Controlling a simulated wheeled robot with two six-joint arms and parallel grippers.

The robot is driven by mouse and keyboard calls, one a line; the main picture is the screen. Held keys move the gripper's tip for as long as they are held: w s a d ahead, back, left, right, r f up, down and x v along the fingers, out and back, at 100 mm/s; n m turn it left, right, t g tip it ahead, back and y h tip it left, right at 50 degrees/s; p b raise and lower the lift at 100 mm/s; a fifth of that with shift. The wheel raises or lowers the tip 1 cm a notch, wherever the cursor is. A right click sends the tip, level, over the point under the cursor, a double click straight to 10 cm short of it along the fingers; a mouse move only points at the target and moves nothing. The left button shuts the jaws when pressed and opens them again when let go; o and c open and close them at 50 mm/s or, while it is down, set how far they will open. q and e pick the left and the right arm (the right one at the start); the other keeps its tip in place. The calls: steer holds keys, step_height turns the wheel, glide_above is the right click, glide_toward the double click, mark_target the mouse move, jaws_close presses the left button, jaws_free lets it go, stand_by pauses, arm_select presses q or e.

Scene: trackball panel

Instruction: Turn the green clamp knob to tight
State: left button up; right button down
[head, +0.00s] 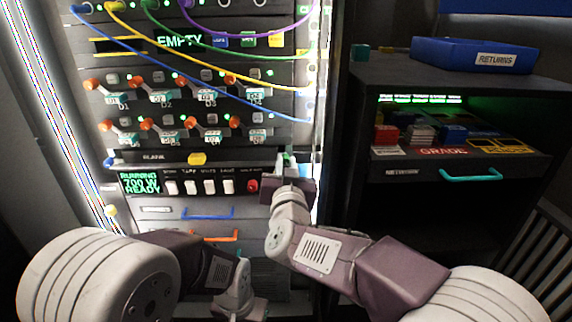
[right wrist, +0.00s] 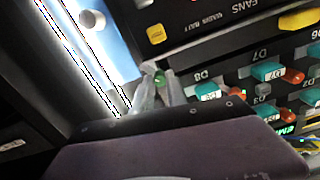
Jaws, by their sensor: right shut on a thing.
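The green clamp knob (right wrist: 159,77) shows as a small green round end between the fingertips in the right wrist view. In the head view it is a small green spot (head: 287,159) at the right edge of the rack, mostly hidden by my gripper. My right gripper (right wrist: 157,88) is shut on it; in the head view this gripper (head: 288,170) reaches up to the rack's right edge. Whether the knob is tight cannot be read. My left gripper (head: 238,308) is low in the head view, below the rack's drawers, and its fingers do not show clearly.
Close by are a red button (head: 252,185), white switches (head: 209,187) and a yellow knob (head: 198,158). Blue (head: 208,214) and orange (head: 215,236) drawer handles lie below. Cables hang across the upper rack. A dark cabinet with a blue returns bin (head: 460,55) stands right.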

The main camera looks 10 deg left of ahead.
steer(key=m+b, duration=0.1)
steer(key=m, duration=0.4)
steer(key=shift+f+m, duration=0.15)
steer(key=shift+m, duration=0.15)
steer(key=m+b, duration=0.2)
steer(key=m, duration=0.4)
steer(key=shift+b, duration=0.3)
steer(key=m+b, duration=0.1)
steer(key=m, duration=0.3)
steer(key=shift+f+b, duration=0.1)
steer(key=shift+b, duration=0.3)
steer(key=m+b, duration=0.2)
steer(key=m, duration=0.1)
steer(key=shift+m, duration=0.3)
steer(key=m+b, duration=0.1)
steer(key=m, duration=0.3)
steer(key=shift+b, duration=0.4)
steer(key=shift+m+b, duration=0.35)
steer(key=shift+m, duration=0.45)
steer(key=shift+r+m, duration=0.2)
steer(key=shift+m, duration=0.1)
steer(key=c, duration=1.3)
jaws_free()
steer(key=shift+c, duration=0.2)
